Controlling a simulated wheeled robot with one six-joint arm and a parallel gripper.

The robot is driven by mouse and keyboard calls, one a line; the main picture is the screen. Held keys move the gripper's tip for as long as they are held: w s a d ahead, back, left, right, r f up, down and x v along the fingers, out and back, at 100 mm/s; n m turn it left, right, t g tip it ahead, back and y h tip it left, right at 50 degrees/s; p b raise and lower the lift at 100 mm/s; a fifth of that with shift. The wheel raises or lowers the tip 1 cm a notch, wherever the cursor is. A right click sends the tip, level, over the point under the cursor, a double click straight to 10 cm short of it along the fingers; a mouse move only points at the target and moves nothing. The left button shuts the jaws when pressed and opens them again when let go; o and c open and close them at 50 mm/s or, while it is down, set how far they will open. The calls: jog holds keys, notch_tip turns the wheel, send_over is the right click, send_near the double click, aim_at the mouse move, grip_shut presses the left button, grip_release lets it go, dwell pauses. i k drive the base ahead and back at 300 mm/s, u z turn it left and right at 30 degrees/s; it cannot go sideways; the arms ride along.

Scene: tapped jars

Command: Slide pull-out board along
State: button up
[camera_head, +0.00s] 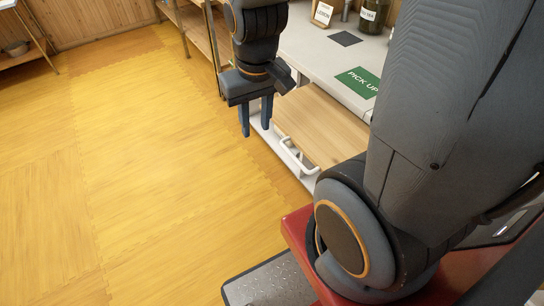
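The pull-out board (318,124) is a light wooden panel that sticks out from under the white counter. A white bar handle (297,157) is on its front edge. My gripper (257,131) points down near the board's far left corner, with its two blue fingers apart and nothing seen between them. In the picture the fingers are up and left of the handle, apart from it. My own arm hides the right end of the board.
The white counter (315,58) carries a green "PICK UP" mat (358,82), a dark square (345,38), a labelled jar (323,12) and a dark bottle (372,14). Wooden shelving (196,32) stands behind my gripper. The yellow floor (150,150) at left is clear.

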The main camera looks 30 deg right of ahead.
aim_at(324, 130)
jog(key=u, duration=0.2)
jog(key=k, duration=0.3)
jog(key=z, duration=1.15)
